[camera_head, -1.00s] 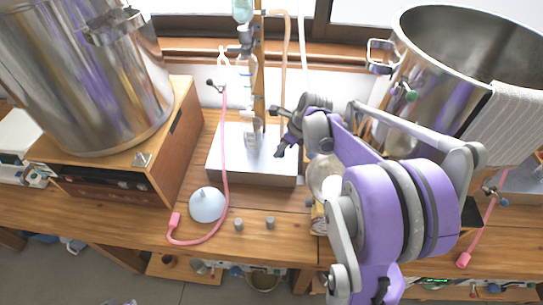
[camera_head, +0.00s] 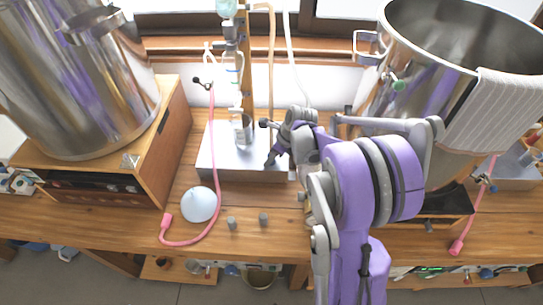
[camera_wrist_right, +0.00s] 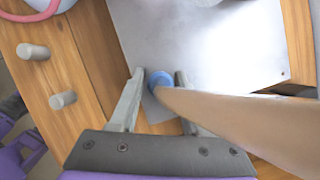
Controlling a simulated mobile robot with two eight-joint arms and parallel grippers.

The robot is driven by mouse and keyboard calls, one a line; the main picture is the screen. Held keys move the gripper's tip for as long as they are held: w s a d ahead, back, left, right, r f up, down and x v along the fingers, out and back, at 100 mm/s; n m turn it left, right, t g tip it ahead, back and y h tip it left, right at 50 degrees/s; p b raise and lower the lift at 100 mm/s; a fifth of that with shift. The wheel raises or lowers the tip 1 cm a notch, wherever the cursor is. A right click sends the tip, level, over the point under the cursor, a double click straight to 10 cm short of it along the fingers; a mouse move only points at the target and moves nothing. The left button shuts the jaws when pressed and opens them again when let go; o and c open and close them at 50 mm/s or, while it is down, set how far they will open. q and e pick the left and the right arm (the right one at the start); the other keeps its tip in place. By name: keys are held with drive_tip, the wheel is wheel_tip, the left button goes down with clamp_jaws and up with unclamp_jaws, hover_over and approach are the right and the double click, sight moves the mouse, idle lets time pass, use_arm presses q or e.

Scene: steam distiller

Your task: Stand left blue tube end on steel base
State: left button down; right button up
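A tan hose (camera_head: 271,60) hangs down behind the steel base toward my right gripper. In the right wrist view the hose (camera_wrist_right: 235,115) crosses over one finger and ends in a blue tube end (camera_wrist_right: 160,79). The blue end lies between the tips of my right gripper (camera_wrist_right: 159,84), seen against the base plate; whether it touches the plate cannot be told. The fingers stand apart with narrow gaps beside it. The steel base (camera_head: 222,160) is a flat metal box; my right gripper (camera_head: 268,144) is over its right part. My left gripper is not in view.
A glass column (camera_head: 236,75) stands on the base. A pink hose (camera_head: 212,130) runs down its left side. A pale round bulb (camera_head: 199,204) and two grey pegs (camera_head: 231,223) are in front. Large steel pots (camera_head: 95,90) stand left and right (camera_head: 440,90).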

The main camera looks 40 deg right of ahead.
drive_tip(key=shift+o, duration=0.8)
drive_tip(key=shift+r, duration=0.25)
drive_tip(key=p+v, duration=0.1)
drive_tip(key=v, duration=1)
drive_tip(key=s+a+f+n+h, duration=0.1)
drive_tip(key=s+a+n, duration=0.6)
drive_tip(key=n, duration=0.8)
drive_tip(key=s+a+f+n+t+h, duration=0.1)
drive_tip(key=s+a+f+n, duration=0.1)
drive_tip(key=s+a+n, duration=0.5)
drive_tip(key=a+n, duration=0.6)
drive_tip(key=n, duration=0.2)
drive_tip(key=shift+a+n+t, duration=0.25)
drive_tip(key=shift+n+t, duration=0.05)
drive_tip(key=shift+s, duration=0.15)
